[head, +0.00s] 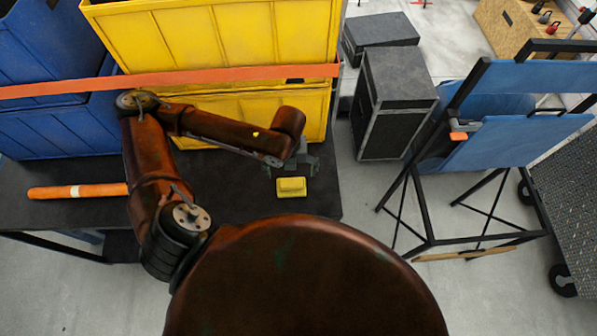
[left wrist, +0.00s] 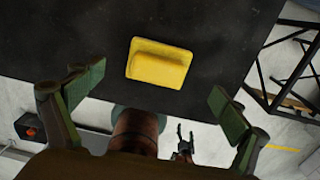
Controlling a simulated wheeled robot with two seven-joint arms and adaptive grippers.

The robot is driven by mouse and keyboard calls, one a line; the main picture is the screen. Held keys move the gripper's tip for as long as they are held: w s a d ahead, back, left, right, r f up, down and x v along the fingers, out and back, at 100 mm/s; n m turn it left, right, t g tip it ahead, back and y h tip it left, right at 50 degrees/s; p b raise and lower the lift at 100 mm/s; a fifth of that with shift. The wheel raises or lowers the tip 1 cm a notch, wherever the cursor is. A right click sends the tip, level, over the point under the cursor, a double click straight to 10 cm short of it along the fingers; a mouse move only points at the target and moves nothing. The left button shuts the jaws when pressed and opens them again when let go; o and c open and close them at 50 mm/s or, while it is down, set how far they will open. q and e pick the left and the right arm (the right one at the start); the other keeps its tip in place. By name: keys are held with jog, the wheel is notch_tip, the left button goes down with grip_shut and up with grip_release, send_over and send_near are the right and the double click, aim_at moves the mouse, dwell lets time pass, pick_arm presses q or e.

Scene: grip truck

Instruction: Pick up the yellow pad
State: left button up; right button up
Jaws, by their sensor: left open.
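The yellow pad (head: 291,187) is a small block with a raised ridge. It lies on the black table top (head: 230,190) near its front right edge. My left gripper (head: 291,165) is above the table, just behind the pad in the head view, and is partly hidden by my own arm. In the left wrist view the pad (left wrist: 158,63) lies ahead of and between my open, green-padded fingers (left wrist: 157,98), with nothing held. A small dark claw-like shape (left wrist: 184,138) low in that view looks like my right gripper, too small to read.
Yellow bins (head: 225,40) and blue bins (head: 50,130) stand at the back of the table, with an orange bar (head: 200,77) across them. An orange cylinder (head: 78,191) lies at left. Black cases (head: 395,100) and a blue-panelled frame (head: 500,140) stand right of the table.

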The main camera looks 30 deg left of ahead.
aim_at(291, 183)
pick_arm(q)
jog(key=shift+s+f+p, duration=0.3)
jog(key=shift+s+f, duration=0.8)
jog(key=shift+f, duration=0.1)
jog(key=f, duration=0.1)
jog(key=w+f, duration=0.1)
jog(key=shift+d+f+p, duration=0.2)
jog(key=shift+f+p, duration=0.1)
jog(key=shift+f, duration=0.05)
jog(key=shift+w+f, duration=0.4)
jog(key=shift+f, duration=0.3)
jog(key=shift+s+f, duration=0.2)
jog(key=shift+s+r, duration=0.1)
jog(key=shift+s, duration=0.1)
jog(key=shift+w, duration=0.25)
jog(key=c, duration=0.4)
jog(key=shift+s, duration=0.15)
jog(key=shift+c, duration=1.3)
jog(key=c, duration=0.6)
pick_arm(e)
jog(key=shift+s+r, duration=0.35)
jog(key=shift+s, duration=0.3)
jog(key=shift+s+r, duration=0.3)
jog(key=shift+s, duration=0.3)
pick_arm(q)
jog(key=shift+r, duration=0.1)
pick_arm(e)
jog(key=shift+r, duration=0.15)
